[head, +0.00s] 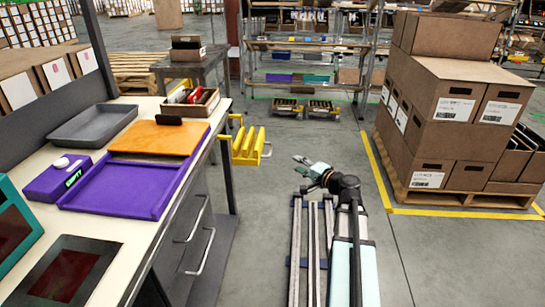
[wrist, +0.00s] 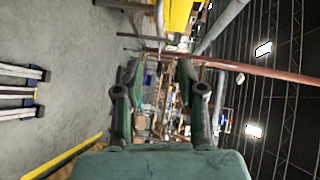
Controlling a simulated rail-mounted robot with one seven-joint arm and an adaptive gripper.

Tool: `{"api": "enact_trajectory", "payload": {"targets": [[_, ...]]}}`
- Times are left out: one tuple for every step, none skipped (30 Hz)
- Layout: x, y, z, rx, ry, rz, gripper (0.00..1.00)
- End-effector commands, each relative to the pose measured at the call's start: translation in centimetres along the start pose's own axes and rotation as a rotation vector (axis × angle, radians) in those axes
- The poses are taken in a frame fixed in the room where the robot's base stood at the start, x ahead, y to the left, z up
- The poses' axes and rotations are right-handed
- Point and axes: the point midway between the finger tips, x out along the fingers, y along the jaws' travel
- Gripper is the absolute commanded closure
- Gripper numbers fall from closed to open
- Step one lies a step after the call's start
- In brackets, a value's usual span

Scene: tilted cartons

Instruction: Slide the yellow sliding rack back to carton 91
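The yellow sliding rack (head: 247,146) shows in the head view beside the far right side of the workbench, with upright yellow slats. A yellow part at the top of the wrist view (wrist: 180,14) looks like the same rack. My gripper (head: 303,166) is in mid-air over the floor, right of the rack and apart from it. In the wrist view my gripper (wrist: 159,75) has its two fingers spread with nothing between them. Carton 91 cannot be picked out, since the carton labels are too small to read.
The workbench (head: 105,242) at left holds a purple tray (head: 120,190), an orange board (head: 160,138) and a grey tray (head: 92,123). Stacked cartons (head: 455,95) stand on a pallet at right, inside yellow floor lines. Shelving stands behind.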

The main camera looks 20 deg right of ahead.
Motion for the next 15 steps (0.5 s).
{"api": "enact_trajectory", "payload": {"targets": [[0.3,-0.1,-0.2,0.002,0.005,-0.005,0.61],[0.5,0.0,-0.2,-0.001,0.007,-0.003,0.61],[0.8,0.0,-0.2,-0.003,0.007,-0.003,0.61],[1.2,0.0,-0.2,-0.003,0.006,-0.002,0.61],[1.5,0.0,-0.2,-0.003,0.006,-0.002,0.61],[2.0,0.1,-0.3,-0.003,0.006,-0.002,0.61],[2.5,0.1,-0.3,-0.003,0.006,-0.002,0.61],[3.0,0.1,-0.2,-0.003,0.005,-0.002,0.61],[3.8,0.1,-0.2,-0.004,0.004,-0.001,0.61],[4.4,0.1,-0.3,-0.004,0.005,-0.001,0.61],[4.9,0.1,-0.3,-0.004,0.005,-0.001,0.61],[5.8,0.1,-0.3,-0.004,0.004,-0.001,0.61],[6.4,0.1,-0.2,-0.004,0.003,-0.001,0.61],[7.0,0.1,-0.3,-0.004,0.004,-0.001,0.61],[7.8,0.1,-0.3,-0.004,0.004,0.0,0.61]]}}
